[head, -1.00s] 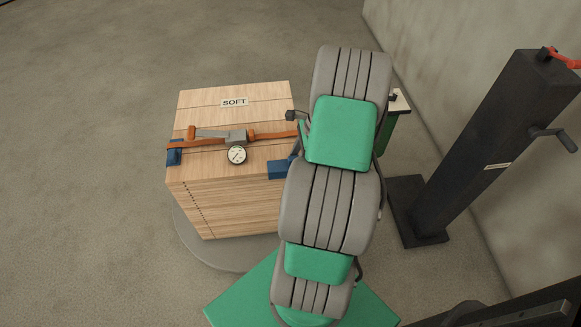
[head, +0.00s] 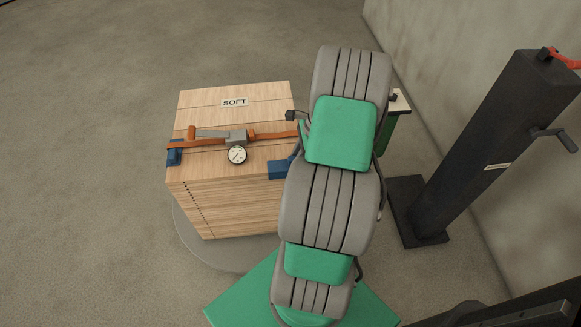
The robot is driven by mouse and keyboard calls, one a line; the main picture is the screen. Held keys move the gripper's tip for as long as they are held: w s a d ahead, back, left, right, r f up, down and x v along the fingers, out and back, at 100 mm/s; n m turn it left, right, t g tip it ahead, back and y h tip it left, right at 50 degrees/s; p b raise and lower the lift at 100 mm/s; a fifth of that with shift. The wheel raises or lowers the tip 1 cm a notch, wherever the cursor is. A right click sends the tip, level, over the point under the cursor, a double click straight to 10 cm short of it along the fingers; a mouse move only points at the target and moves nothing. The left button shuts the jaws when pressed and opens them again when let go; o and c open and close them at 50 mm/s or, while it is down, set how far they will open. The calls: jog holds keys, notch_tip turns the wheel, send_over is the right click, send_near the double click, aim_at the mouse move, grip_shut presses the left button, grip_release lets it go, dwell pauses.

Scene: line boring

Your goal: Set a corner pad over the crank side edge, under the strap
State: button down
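A wooden crate (head: 215,184) marked SOFT stands on a round grey base. An orange strap (head: 269,135) with a grey ratchet (head: 235,136) runs across its top. A blue corner pad (head: 174,153) sits over the left top edge at the strap's left end. A second blue piece (head: 278,170) shows at the crate's right side, below the strap line and apart from its visible part. My arm covers the rest of this piece, the crate's right edge and the strap's right end. My gripper is hidden behind my arm, so whether it holds the blue piece does not show.
A round gauge (head: 237,155) sits on the crate top beside the ratchet. A black post (head: 497,140) with a crank handle (head: 553,137) stands to the right near the wall. A pale-topped stand (head: 399,101) is partly hidden behind my arm. Floor left of the crate is clear.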

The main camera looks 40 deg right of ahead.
jog(key=shift+s+a+f, duration=0.1)
jog(key=shift+a+f, duration=0.05)
jog(key=shift+r+p, duration=1.05)
jog(key=shift+p, duration=0.05)
jog(key=c, duration=1.8)
grip_release()
grip_shut()
